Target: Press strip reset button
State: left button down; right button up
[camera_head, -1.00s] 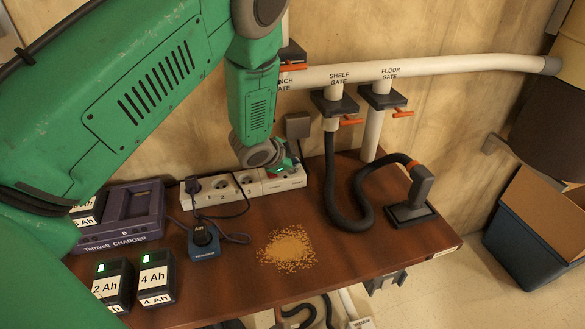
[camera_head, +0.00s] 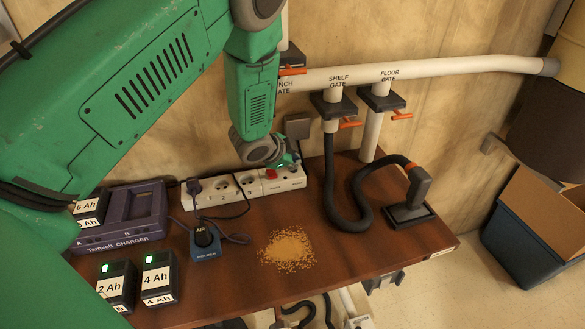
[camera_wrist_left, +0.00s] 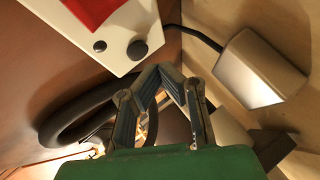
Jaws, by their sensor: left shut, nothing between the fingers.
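The white power strip (camera_head: 221,188) lies along the back edge of the brown bench against the wall. A red switch (camera_head: 270,173) shows near its right end. In the left wrist view the white strip end (camera_wrist_left: 125,25) carries the red switch (camera_wrist_left: 92,10), a larger dark round button (camera_wrist_left: 137,49) and a smaller dark dot (camera_wrist_left: 100,46). My left gripper (camera_head: 291,161) is over the strip's right end, partly hidden by its wrist. In the left wrist view its fingers (camera_wrist_left: 158,72) are shut and empty, appearing just below the larger button; contact cannot be told. My right gripper is not in view.
A plug and cord occupy the strip's left end. A charger (camera_head: 122,217), batteries (camera_head: 160,277), a blue block (camera_head: 205,243) and sawdust (camera_head: 288,249) are on the bench. A black hose (camera_head: 333,190) runs right of the strip. A grey wall box (camera_head: 298,126) is behind.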

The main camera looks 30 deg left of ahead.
aim_at(295, 170)
pick_arm(q)
jog(key=r+p, duration=0.2)
jog(key=d+r+p, duration=0.1)
jog(key=r, duration=0.2)
jog(key=shift+d+r+p, duration=0.1)
jog(key=shift+r+p, duration=0.1)
jog(key=shift+p, duration=0.15)
jog(key=shift+a+f, duration=0.2)
jog(key=shift+a, duration=0.25)
jog(key=shift+d+r, duration=0.1)
jog(key=shift+d, duration=0.2)
